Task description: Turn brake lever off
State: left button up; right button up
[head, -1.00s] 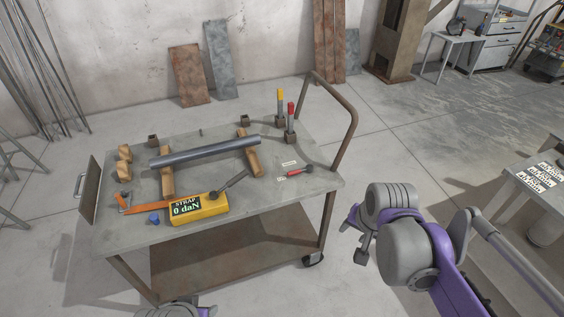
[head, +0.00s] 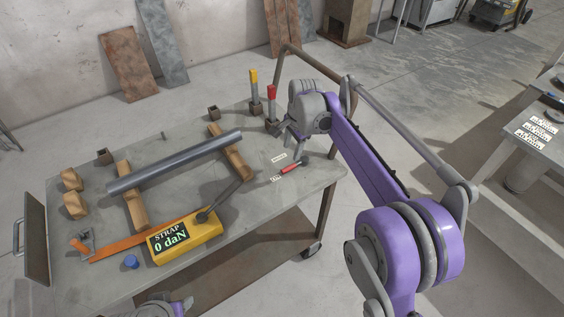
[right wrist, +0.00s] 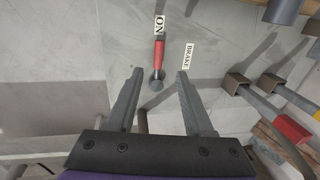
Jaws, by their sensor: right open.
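The brake lever (head: 291,168) has a red handle and lies on the cart top near its right edge. In the right wrist view the red handle (right wrist: 158,55) points at a white "ON" label (right wrist: 159,25), with its dark round end nearer me. A "BRAKE" label (right wrist: 190,53) lies to its right. My right gripper (head: 296,146) is open and empty, above the table by the lever. In the right wrist view the lever's round end appears between the two fingertips (right wrist: 159,74); no contact shows. My left gripper's fingers are not in view.
The cart table (head: 85,165) carries a grey pipe (head: 175,162) on wooden blocks and a yellow strap gauge (head: 185,237) reading 0 daN. Yellow-topped (head: 254,90) and red-topped (head: 271,103) posts stand behind my right gripper, near the cart's handle rail (head: 318,62).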

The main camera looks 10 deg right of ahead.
aim_at(288, 168)
jog(key=f, duration=0.3)
jog(key=w+f+b, duration=0.1)
jog(key=f, duration=0.6)
jog(key=shift+w+a, duration=0.3)
grip_shut()
dwell(0.9)
